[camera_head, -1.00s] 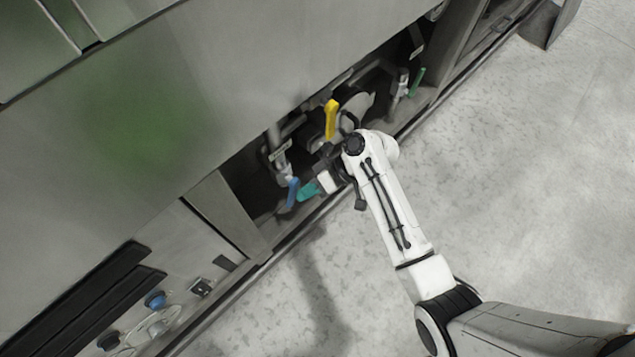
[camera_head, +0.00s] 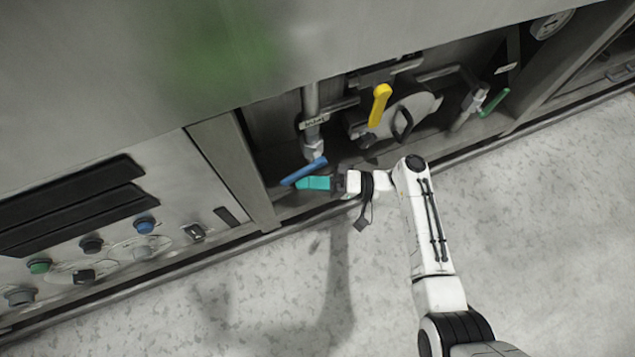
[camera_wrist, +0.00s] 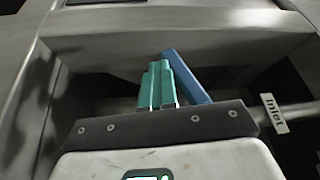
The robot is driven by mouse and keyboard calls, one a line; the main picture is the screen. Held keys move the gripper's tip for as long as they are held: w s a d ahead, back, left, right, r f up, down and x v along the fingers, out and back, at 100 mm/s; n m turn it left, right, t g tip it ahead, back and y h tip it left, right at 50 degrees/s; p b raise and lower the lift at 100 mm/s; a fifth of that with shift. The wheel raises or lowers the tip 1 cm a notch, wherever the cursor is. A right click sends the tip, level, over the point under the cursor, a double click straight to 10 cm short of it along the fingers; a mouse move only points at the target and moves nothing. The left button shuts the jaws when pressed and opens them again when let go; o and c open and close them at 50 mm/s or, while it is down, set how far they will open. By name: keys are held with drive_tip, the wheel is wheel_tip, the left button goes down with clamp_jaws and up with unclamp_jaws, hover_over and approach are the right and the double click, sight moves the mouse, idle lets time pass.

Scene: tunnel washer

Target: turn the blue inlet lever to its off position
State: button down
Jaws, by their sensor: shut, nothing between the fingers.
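The blue inlet lever (camera_head: 304,171) is in the open bay of the washer, at the lower end of a vertical pipe in the head view. It slants down to the left, away from the pipe. My gripper (camera_head: 299,183) has teal fingers, shut and empty, just below the lever's free end. In the wrist view the blue lever (camera_wrist: 187,77) stands just right of my shut fingers (camera_wrist: 158,68), very close; I cannot tell whether they touch. The label "Inlet" (camera_wrist: 274,113) shows on the pipe at the right.
A yellow lever (camera_head: 380,104) and a green lever (camera_head: 494,102) sit further right in the bay. A frame post (camera_head: 232,170) stands left of the blue lever. A panel with knobs (camera_head: 145,225) is at lower left. The floor in front is clear.

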drive_tip(key=shift+s+a+r+m+t+y+b, duration=0.25)
drive_tip(key=shift+a+r+m+y+b, duration=0.35)
drive_tip(key=shift+y, duration=0.4)
drive_tip(key=shift+a+r, duration=0.1)
drive_tip(key=shift+r, duration=0.1)
